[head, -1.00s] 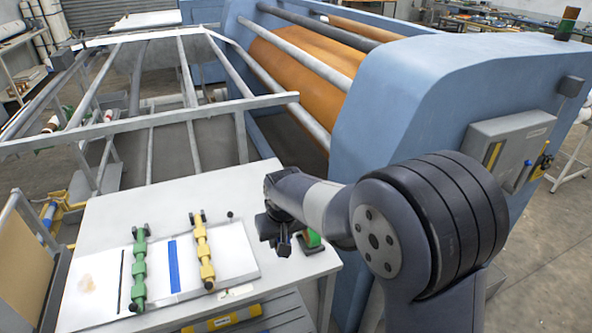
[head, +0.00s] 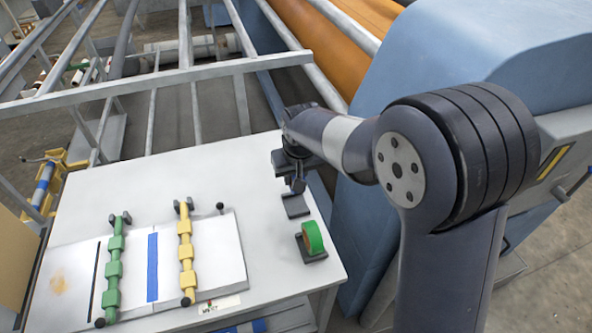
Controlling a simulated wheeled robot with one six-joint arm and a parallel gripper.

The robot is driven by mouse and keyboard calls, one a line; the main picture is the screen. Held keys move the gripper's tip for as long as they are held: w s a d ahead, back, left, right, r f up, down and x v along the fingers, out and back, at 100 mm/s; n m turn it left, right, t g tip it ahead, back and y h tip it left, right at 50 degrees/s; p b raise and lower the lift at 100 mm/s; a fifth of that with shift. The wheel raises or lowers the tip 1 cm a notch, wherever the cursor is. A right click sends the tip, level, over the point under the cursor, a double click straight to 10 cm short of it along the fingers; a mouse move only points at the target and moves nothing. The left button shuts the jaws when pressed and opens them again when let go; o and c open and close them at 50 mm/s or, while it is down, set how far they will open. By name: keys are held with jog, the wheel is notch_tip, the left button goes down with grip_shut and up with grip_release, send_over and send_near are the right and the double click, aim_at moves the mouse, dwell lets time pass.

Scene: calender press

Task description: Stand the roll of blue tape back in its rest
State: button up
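My gripper (head: 297,186) points down over the right part of the white table (head: 230,165). It is small and dark here, and I cannot tell whether its fingers are open or shut, or whether they hold anything. Just below it a dark, flat rest (head: 295,205) shows on the table, with no roll visible on it. A roll of green tape (head: 313,237) stands upright in a similar dark rest (head: 314,256) nearer the table's right front corner. I cannot make out a roll of blue tape.
A white board (head: 215,262) lies on the table with a green bar (head: 114,262), a flat blue strip (head: 152,267) and a yellow bar (head: 186,255). Metal rails (head: 150,93) cross behind. The blue press housing (head: 460,60) stands right. The table's back left is clear.

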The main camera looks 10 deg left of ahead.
jog(key=shift+f+b, duration=2.3)
jog(key=shift+f, duration=1.1)
jog(key=o, duration=1)
jog(key=shift+c, duration=0.2)
jog(key=shift+r, duration=0.15)
jog(key=b+v, duration=0.1)
jog(key=v, duration=0.9)
jog(key=shift+r, duration=0.3)
jog(key=shift+f, duration=0.15)
